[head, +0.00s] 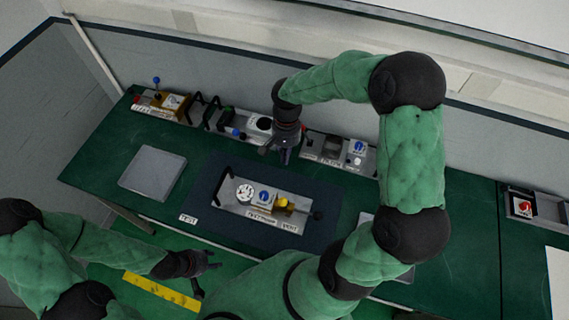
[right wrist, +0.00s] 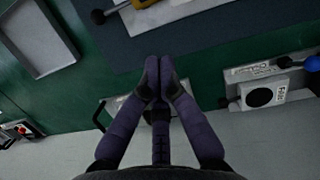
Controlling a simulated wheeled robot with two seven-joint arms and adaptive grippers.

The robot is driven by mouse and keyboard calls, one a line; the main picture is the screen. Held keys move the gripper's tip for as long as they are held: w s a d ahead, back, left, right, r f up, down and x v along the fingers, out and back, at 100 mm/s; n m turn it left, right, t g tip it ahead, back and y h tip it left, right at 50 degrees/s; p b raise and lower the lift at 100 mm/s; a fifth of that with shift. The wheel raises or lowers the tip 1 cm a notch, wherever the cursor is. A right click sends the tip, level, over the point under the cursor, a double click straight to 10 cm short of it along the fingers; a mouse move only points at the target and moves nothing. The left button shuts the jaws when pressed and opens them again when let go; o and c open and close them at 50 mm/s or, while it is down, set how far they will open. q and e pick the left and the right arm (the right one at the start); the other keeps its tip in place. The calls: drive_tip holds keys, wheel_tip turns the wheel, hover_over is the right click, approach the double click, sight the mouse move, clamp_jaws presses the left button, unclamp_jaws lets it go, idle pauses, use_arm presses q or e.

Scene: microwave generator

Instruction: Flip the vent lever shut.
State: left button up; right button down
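A panel (head: 232,207) lies on a dark mat at the table's middle, with a gauge, a blue dial and a yellow knob. A blue-ball lever (head: 157,81) stands at the back left. My left gripper (head: 205,276) is open and empty before the table's front edge.
A back row holds a yellow block (head: 174,101), black handles, a panel with a black disc (head: 264,123) and a blue-dial panel (head: 357,147). A grey tray (head: 153,172) lies left. My right arm hides part of the table's right side.

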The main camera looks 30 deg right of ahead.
sight(283, 203)
drive_tip(key=s+a+f+p, duration=0.1)
drive_tip(key=s+a+f, duration=0.1)
drive_tip(key=f, duration=0.2)
drive_tip(key=s+a+f, duration=0.1)
drive_tip(key=s+f, duration=0.1)
drive_tip(key=f, duration=0.3)
drive_tip(key=shift+s+a+f+p, duration=0.25)
drive_tip(key=shift+s+a+p, duration=0.1)
drive_tip(key=shift+s+a+f+b, duration=0.15)
drive_tip(key=shift+s+a+b, duration=0.55)
drive_tip(key=shift+b, duration=0.1)
drive_tip(key=shift+s+a, duration=0.2)
drive_tip(key=shift+d, duration=0.1)
